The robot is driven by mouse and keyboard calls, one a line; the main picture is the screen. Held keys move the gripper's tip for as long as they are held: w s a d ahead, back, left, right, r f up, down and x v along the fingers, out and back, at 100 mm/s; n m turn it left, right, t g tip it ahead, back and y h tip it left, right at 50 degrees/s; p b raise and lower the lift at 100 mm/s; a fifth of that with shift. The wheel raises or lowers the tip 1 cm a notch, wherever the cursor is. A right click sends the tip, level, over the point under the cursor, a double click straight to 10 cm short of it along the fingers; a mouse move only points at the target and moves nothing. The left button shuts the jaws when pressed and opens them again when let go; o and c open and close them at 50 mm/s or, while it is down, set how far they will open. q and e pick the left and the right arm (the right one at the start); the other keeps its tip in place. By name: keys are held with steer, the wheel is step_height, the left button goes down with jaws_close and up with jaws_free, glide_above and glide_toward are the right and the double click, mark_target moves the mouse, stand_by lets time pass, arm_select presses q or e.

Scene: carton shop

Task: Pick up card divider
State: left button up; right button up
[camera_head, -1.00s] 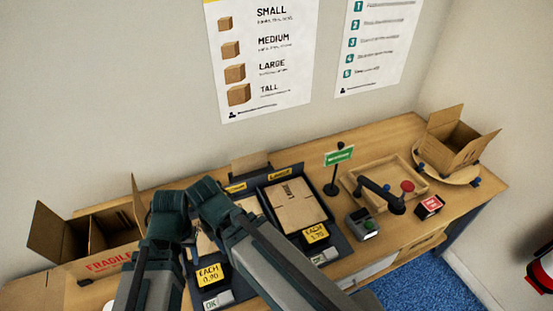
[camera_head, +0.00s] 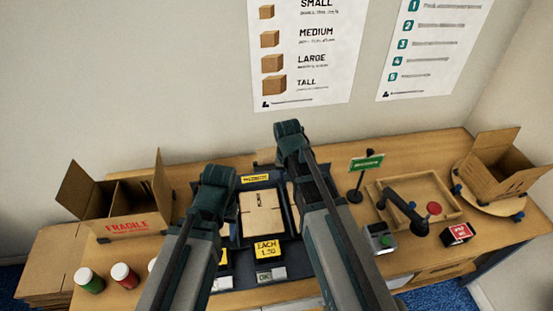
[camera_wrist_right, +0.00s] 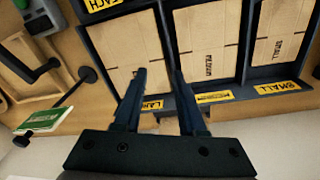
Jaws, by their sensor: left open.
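A brown card piece (camera_head: 265,157), which looks like the card divider, stands behind the dark carton rack (camera_head: 236,226). It is mostly hidden by my right gripper (camera_head: 290,130), which is above the rack's back edge. In the right wrist view my right gripper (camera_wrist_right: 159,74) has its two fingers apart over the rack's back edge. I cannot clearly make out the divider between them. My left gripper (camera_head: 220,174) is open above the rack's left part, lower than the right one. My arms hide parts of the rack.
An open FRAGILE carton (camera_head: 131,225) with an inner partition stands at the left. Red (camera_head: 124,276) and green (camera_head: 90,280) jars stand in front. A wooden tray (camera_head: 450,214), green sign (camera_head: 367,162), card terminal (camera_head: 380,238) and open carton (camera_head: 492,170) on a turntable occupy the right.

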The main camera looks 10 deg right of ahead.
steer(key=w+a+m+h, duration=0.2)
steer(key=w+m, duration=0.5)
steer(key=w, duration=0.8)
steer(key=m+h, duration=0.2)
steer(key=m, duration=0.5)
glide_toward(276, 149)
steer(key=shift+y, duration=0.3)
steer(key=b+x, duration=0.4)
steer(key=b, duration=0.3)
steer(key=shift+w, duration=0.1)
steer(key=shift+d+f+b, duration=0.2)
steer(key=shift+d+b, duration=0.1)
steer(key=shift+b, duration=0.2)
steer(key=b+x, duration=0.4)
steer(key=x, duration=0.1)
steer(key=shift+d+b, duration=0.2)
steer(key=shift+b, duration=0.1)
steer(key=shift+f, duration=0.25)
